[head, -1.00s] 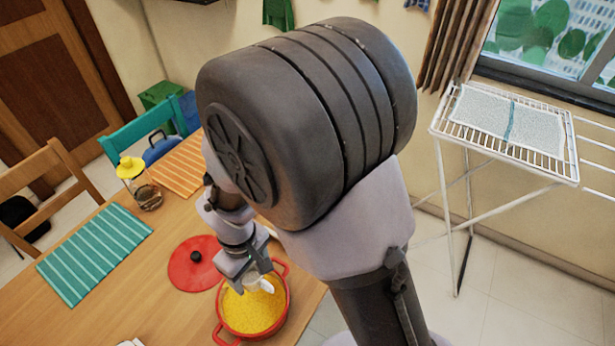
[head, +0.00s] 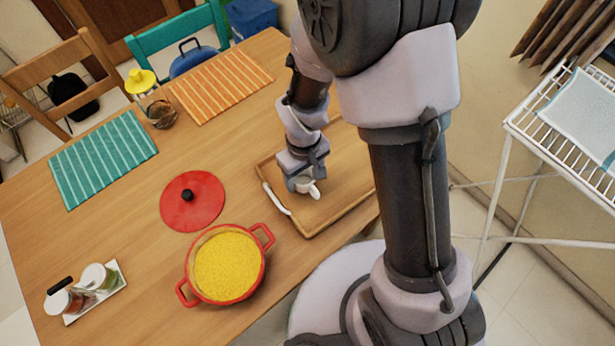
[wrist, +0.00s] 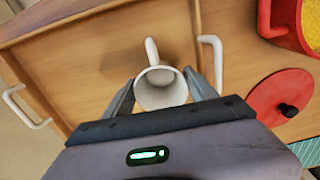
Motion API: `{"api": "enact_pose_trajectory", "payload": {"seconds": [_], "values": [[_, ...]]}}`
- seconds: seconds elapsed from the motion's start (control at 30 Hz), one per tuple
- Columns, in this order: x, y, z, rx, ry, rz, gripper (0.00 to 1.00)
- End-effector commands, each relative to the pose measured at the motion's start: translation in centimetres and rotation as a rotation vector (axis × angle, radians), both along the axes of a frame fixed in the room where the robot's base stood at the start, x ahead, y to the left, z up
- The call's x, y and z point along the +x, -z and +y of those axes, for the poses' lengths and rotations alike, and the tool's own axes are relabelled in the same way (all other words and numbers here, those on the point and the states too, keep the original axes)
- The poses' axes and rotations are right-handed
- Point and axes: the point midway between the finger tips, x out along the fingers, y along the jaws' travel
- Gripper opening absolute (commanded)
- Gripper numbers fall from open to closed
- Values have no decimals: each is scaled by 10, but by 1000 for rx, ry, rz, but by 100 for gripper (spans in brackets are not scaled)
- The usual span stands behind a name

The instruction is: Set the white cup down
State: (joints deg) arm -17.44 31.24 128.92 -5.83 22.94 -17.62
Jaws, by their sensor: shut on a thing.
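The white cup (head: 308,186) is held in my gripper (head: 302,172) over the wooden tray (head: 328,222) at the table's near right edge. In the wrist view the cup (wrist: 160,80) sits between the two fingers of my gripper (wrist: 161,95), which are shut on it. Its open rim faces the camera and its handle points towards the top of the picture. The tray floor (wrist: 90,50) lies beneath it with a soft shadow left of the cup. I cannot tell whether the cup's base touches the tray.
The tray has white handles (head: 276,200). A red pot (head: 190,262) of yellow food and its red lid (head: 205,212) stand left of the tray. The tray floor around the cup looks clear.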

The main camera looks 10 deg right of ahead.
Motion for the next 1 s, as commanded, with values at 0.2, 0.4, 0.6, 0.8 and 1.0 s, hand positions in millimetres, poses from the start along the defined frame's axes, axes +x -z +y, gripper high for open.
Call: {"api": "enact_pose_trajectory", "payload": {"seconds": [0.2,0.4,0.6,0.8,1.0], "values": [[0,17,0,0,-1,-1,19],[0,21,0,0,-1,0,19],[0,20,0,0,-1,0,88],[0,19,0,0,-1,0,88],[1,-19,0,1,1,-3,88]]}}
